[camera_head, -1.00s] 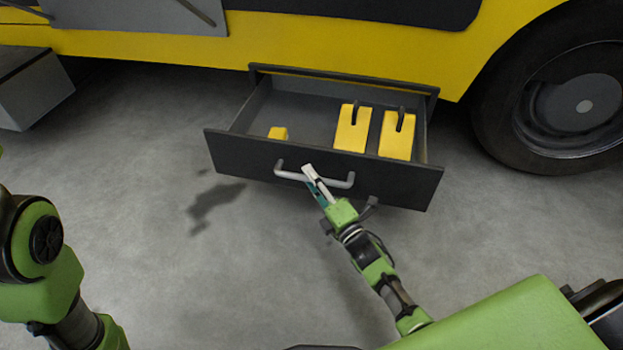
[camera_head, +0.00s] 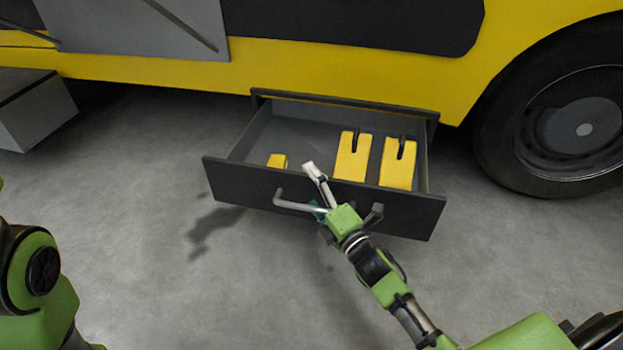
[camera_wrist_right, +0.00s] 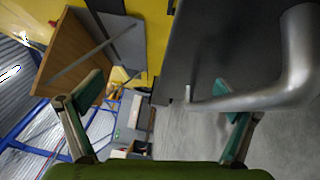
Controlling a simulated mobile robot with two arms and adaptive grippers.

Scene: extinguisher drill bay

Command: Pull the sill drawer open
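The sill drawer (camera_head: 242,182) stands out from the yellow vehicle, its inside visible. Its grey bar handle (camera_head: 292,205) is on the dark front panel, and also fills the upper right of the right wrist view (camera_wrist_right: 270,94). My right gripper (camera_head: 315,190) is at the handle. Its fingers stand wide apart in the wrist view (camera_wrist_right: 158,112), and the handle crosses the right-hand finger. One pale fingertip shows above the bar; the other finger is mostly hidden. I cannot tell whether they touch the bar. My left arm is at the left edge; its gripper is out of view.
Inside the drawer are two slotted yellow blocks (camera_head: 352,160) (camera_head: 397,166) and a small yellow block (camera_head: 277,161). A black wheel (camera_head: 560,135) is to the right. A grey box-like step (camera_head: 35,110) is at the left. The grey floor before the drawer is clear.

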